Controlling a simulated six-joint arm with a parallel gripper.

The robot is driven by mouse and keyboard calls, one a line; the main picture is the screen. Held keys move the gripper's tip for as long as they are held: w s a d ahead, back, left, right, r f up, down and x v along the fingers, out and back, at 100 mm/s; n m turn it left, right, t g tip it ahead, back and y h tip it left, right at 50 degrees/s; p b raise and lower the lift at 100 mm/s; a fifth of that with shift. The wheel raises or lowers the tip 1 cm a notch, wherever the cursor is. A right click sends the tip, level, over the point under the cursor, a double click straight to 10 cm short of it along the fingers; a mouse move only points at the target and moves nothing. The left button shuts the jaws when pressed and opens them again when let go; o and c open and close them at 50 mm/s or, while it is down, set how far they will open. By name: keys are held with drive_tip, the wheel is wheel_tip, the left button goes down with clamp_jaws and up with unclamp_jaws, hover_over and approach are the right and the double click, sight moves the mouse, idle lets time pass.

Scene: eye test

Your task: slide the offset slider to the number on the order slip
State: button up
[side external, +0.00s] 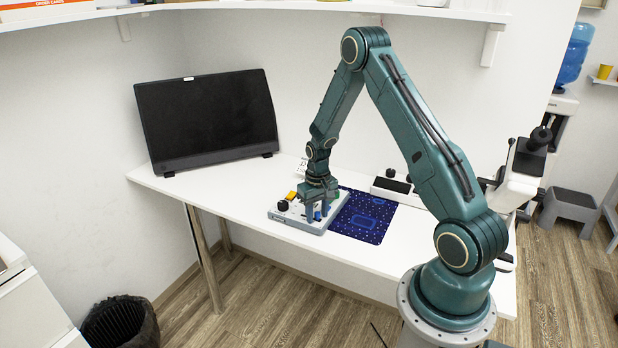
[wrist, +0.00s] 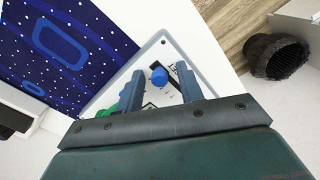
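A light grey control panel (side external: 288,219) lies on the white table, and its corner shows in the wrist view (wrist: 166,42). A blue knob (wrist: 159,77) stands on the panel beside a black slot or strip with small marks; I take it for the offset slider. My gripper (side external: 317,214) is low over the panel, fingers down. In the wrist view my gripper (wrist: 160,70) has its fingers apart, with the blue knob between them and gaps on both sides. A small white card (side external: 302,165) behind the panel may be the order slip; its print is too small to read.
A dark blue patterned mat (side external: 362,217) lies right of the panel. A black knob (side external: 283,205) and an orange block (side external: 291,196) are on the panel's left part. A black monitor (side external: 207,115) stands behind. The table's left front is clear.

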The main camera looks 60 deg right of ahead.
sight(317, 212)
drive_tip(key=shift+r, duration=2.95)
drive_tip(key=shift+w+a+r, duration=0.1)
drive_tip(key=shift+a+r, duration=0.15)
drive_tip(key=shift+r, duration=0.3)
drive_tip(key=s+a+r+n+t, duration=0.1)
drive_tip(key=s+a+r, duration=0.1)
drive_tip(key=a+r, duration=0.55)
drive_tip(key=s+a+r+n+t, duration=0.15)
drive_tip(key=a+r, duration=0.35)
drive_tip(key=r, duration=0.6)
drive_tip(key=s+a+r+n+t, duration=0.1)
drive_tip(key=s+a+r, duration=0.2)
drive_tip(key=s+a, duration=0.2)
drive_tip(key=s+a+r+n+t, duration=0.2)
drive_tip(key=s+a+r, duration=0.2)
drive_tip(key=s, duration=0.7)
drive_tip(key=shift+a+r, duration=0.2)
drive_tip(key=shift+a, duration=0.65)
drive_tip(key=shift+n, duration=0.25)
